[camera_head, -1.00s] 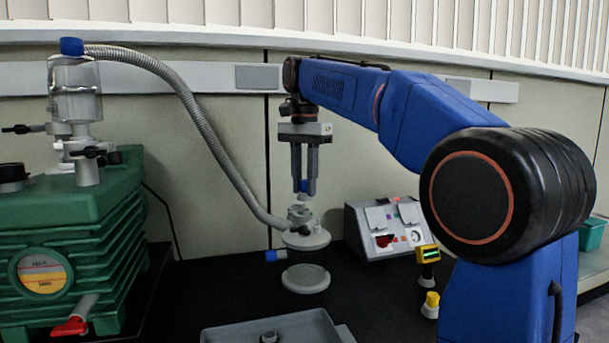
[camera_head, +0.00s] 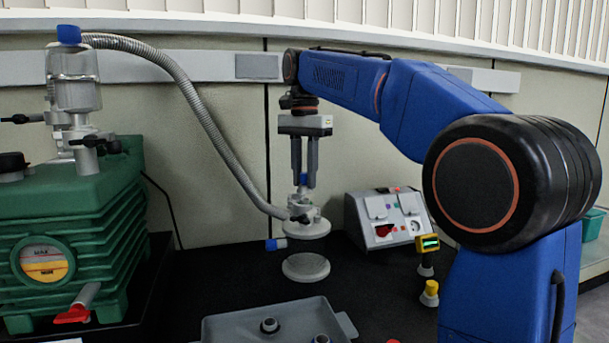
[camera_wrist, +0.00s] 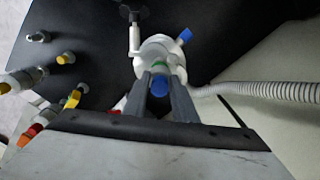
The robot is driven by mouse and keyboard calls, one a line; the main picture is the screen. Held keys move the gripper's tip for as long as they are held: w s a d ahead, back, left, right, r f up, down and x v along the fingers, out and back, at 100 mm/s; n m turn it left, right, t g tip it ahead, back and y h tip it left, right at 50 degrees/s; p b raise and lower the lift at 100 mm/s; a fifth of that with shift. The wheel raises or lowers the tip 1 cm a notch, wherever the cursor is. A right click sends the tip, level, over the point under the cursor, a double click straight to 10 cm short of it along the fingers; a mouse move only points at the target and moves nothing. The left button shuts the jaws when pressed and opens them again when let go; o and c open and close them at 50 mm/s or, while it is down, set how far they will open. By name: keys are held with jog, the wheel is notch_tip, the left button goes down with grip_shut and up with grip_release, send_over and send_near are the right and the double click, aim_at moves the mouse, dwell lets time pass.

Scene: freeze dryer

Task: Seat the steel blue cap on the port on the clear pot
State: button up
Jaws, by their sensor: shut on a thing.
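The steel blue cap (camera_head: 303,180) is between the fingertips of my gripper (camera_head: 304,184), which is shut on it; it also shows between the fingers in the wrist view (camera_wrist: 158,87). The clear pot (camera_head: 306,248) stands on the dark bench with a pale lid. My gripper is upright above the lid's fittings, with the cap over the port area. The port itself is mostly hidden by the cap and fingers. I cannot tell whether the cap touches it. A green and pale part (camera_wrist: 162,64) shows just beyond the cap in the wrist view.
A ribbed hose (camera_head: 205,120) joins the pot's top to glassware on a green pump (camera_head: 70,235) at left. A blue-ended side fitting (camera_head: 272,244) sticks out leftward. A control box (camera_head: 385,220) is right, a grey tray (camera_head: 222,328) in front.

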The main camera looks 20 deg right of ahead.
jog(key=shift+f, duration=1.35)
dwell(1.7)
jog(key=o, duration=1.2)
jog(key=shift+r, duration=0.15)
jog(key=shift+r, duration=2.85)
